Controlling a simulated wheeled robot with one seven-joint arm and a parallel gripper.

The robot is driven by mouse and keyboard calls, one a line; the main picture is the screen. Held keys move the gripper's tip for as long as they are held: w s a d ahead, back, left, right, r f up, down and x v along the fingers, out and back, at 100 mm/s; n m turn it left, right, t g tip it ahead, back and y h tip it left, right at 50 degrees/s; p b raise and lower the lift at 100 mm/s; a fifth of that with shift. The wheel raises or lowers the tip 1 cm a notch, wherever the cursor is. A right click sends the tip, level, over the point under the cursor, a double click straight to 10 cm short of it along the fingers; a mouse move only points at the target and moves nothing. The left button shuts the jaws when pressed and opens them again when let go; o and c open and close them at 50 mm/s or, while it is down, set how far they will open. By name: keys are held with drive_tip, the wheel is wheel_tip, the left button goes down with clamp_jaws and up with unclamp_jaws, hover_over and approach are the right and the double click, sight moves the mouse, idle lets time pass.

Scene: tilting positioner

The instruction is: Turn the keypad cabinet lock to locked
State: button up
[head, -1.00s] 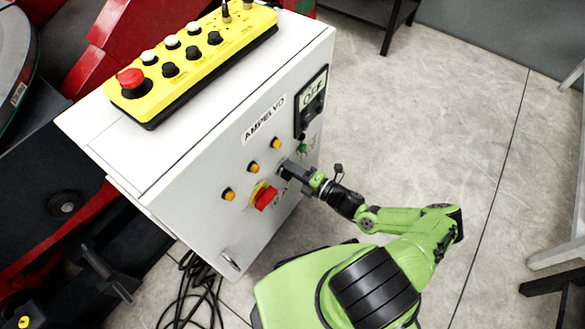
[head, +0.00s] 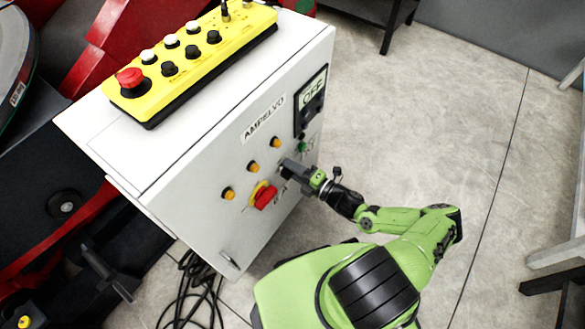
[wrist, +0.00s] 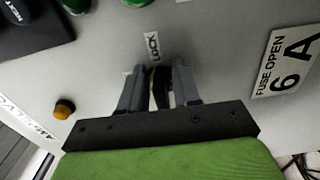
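The keypad cabinet (head: 215,150) is a pale grey box with a white top. Its lock (wrist: 161,88) is a small dark knob below a label reading LOCK (wrist: 152,47) in the wrist view. My gripper (wrist: 159,76) is at the cabinet front, with one finger on each side of the knob. A gap shows between the left finger and the knob; the right finger looks very close to it, and contact cannot be told. In the head view my gripper (head: 284,168) covers the lock. The lock's exact turn angle is unclear.
A red rotary switch (head: 265,197) on a yellow plate and several orange buttons sit left of my gripper. A dark OFF panel (head: 311,100) is above it. A yellow button box (head: 190,55) lies on top. Open floor (head: 420,140) lies to the right.

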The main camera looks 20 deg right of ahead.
drive_tip(key=shift+o, duration=0.4)
drive_tip(key=shift+s+d, duration=0.1)
drive_tip(key=p+v, duration=0.2)
drive_tip(key=v, duration=1.3)
drive_tip(key=shift+s, duration=0.25)
drive_tip(key=shift+d+r, duration=0.1)
drive_tip(key=shift+d, duration=0.05)
